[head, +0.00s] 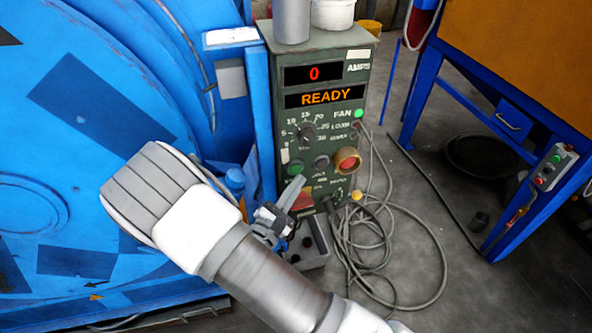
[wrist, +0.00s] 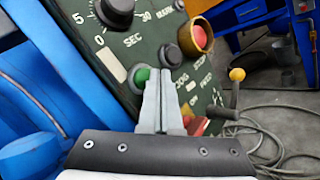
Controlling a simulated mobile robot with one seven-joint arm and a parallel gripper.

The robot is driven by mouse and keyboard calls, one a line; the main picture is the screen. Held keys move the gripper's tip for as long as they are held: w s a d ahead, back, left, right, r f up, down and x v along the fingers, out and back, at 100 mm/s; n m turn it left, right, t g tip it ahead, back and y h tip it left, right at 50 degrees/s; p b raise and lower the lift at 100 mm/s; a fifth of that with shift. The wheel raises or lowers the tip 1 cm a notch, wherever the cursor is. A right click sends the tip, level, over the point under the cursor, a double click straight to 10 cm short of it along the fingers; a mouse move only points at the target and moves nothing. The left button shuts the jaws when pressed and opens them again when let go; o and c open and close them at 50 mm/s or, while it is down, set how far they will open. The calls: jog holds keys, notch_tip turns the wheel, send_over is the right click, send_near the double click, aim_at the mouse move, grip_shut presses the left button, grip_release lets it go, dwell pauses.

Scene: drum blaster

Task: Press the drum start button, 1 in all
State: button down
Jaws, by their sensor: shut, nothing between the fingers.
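The dark green control panel (head: 320,110) stands beside the blue drum machine, with "0" and "READY" on its displays. A green button (head: 295,167) sits at its lower left, and it also shows in the wrist view (wrist: 141,75). I take it as the drum start button. My gripper (head: 299,181) is shut and empty, its fingertips just below the green button in the head view. In the wrist view the fingertips (wrist: 160,80) overlap the button's right edge. I cannot tell whether they touch it.
A black button (head: 321,161) and a red button in a yellow collar (head: 347,160) lie right of the green one. A round dial (head: 305,136) is above. A yellow-knobbed lever (wrist: 236,75) stands right of the fingers. Loose cables (head: 375,240) lie on the floor.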

jog(key=shift+w, duration=0.1)
dwell(0.4)
jog(key=shift+w+a, duration=0.15)
jog(key=shift+w, duration=0.2)
